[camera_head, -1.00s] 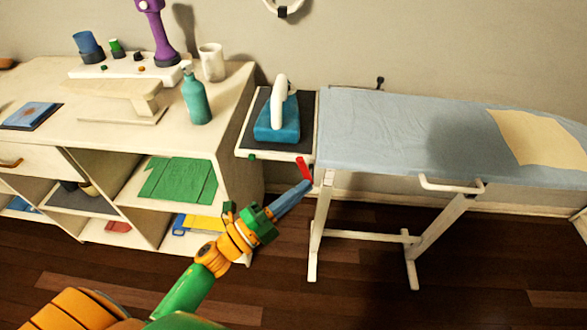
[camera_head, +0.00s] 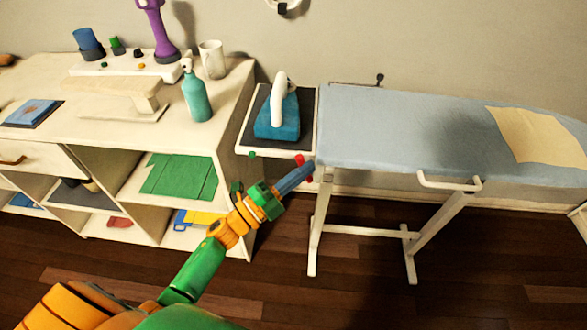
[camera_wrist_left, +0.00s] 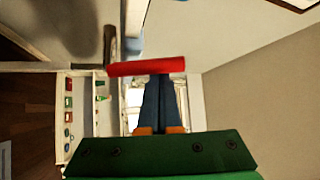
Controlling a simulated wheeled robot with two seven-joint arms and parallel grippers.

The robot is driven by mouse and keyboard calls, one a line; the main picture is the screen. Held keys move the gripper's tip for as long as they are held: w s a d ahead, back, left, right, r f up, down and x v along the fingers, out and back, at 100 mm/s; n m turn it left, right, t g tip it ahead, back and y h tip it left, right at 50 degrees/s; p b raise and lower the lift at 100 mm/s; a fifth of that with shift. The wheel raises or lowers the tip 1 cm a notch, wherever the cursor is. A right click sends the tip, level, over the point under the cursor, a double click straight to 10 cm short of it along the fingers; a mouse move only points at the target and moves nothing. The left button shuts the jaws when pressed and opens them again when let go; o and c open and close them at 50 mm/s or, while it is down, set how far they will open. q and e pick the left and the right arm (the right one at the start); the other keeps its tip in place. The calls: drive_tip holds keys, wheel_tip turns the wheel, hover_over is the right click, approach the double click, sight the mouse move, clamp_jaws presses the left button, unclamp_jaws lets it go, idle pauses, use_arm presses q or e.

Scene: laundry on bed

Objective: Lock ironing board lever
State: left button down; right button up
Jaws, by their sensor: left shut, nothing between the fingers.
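The ironing board (camera_head: 400,130) has a blue-grey cover and stands on white legs. Its lever (camera_wrist_left: 146,67) is a red bar at the board's left end, lying across the left wrist view in front of my fingertips. In the head view only the lever's small red ends show (camera_head: 298,159), above and below my fingers, which hide its middle. My left gripper (camera_head: 308,166) is shut and empty, its tips at the lever. In the left wrist view the blue fingers (camera_wrist_left: 159,80) reach the bar; I cannot tell whether they touch it. My right gripper is not in view.
An iron (camera_head: 279,115) stands on the tray (camera_head: 246,137) left of the board. A white shelf unit (camera_head: 235,110) with a teal spray bottle (camera_head: 196,97) and a mug stands at left. A beige cloth (camera_head: 535,135) lies on the board. The floor in front is clear.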

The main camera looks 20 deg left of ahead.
use_arm(q)
drive_tip(key=a+f+n+t+y+b, duration=0.2)
drive_tip(key=n+t+y+b, duration=0.3)
drive_tip(key=n+b, duration=0.3)
drive_tip(key=s+a+f+n+t+y+b, duration=0.1)
drive_tip(key=f+n+t+y+b, duration=0.2)
drive_tip(key=n+y+b, duration=0.4)
drive_tip(key=shift+a+n+t+y+b, duration=0.35)
drive_tip(key=shift+n+t+b, duration=0.7)
drive_tip(key=shift+n, duration=0.75)
drive_tip(key=shift+f, duration=0.1)
